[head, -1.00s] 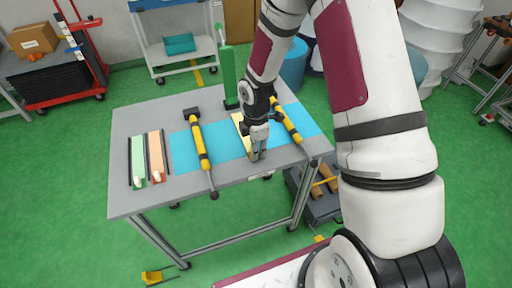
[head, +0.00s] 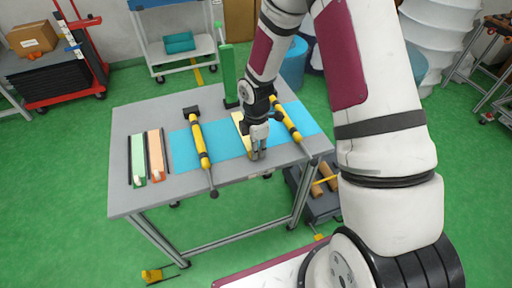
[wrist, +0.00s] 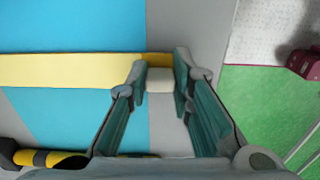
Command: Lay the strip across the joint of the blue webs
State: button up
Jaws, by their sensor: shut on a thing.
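The blue webs lie across the grey table, one left (head: 183,152) and one right (head: 302,117) of the yellow strip (head: 238,122) in the head view. In the wrist view the strip (wrist: 65,70) runs sideways between two blue areas (wrist: 70,25). Its near end reaches past the blue edge over the grey tabletop. My gripper (head: 257,157) is shut on the pale tab (wrist: 160,80) at that end. The strip covers the joint from sight. I cannot tell whether it touches the webs along its whole length.
Yellow-and-black bars cross the webs left (head: 200,145) and right (head: 287,121) of the strip. A green strip (head: 138,155) and an orange strip (head: 155,153) lie at the table's left. A green post (head: 227,75) stands at the back edge. The table's front left (head: 135,200) is clear.

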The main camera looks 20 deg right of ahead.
jog(key=shift+f, duration=0.1)
jog(key=o, duration=0.9)
jog(key=shift+o, duration=0.2)
jog(key=s+d+r+m+t+h, duration=0.1)
jog(key=s+r+m, duration=0.1)
jog(key=r, duration=0.9)
jog(key=s+r+m, duration=0.2)
jog(key=r+m, duration=0.1)
jog(key=r, duration=0.9)
jog(key=s+a+r+m+t+y, duration=0.1)
jog(key=s+r+m+t, duration=0.3)
jog(key=s+r+m, duration=0.9)
jog(key=shift+s+r+t, duration=0.3)
jog(key=shift+s+r, duration=0.5)
jog(key=shift+s, duration=1.85)
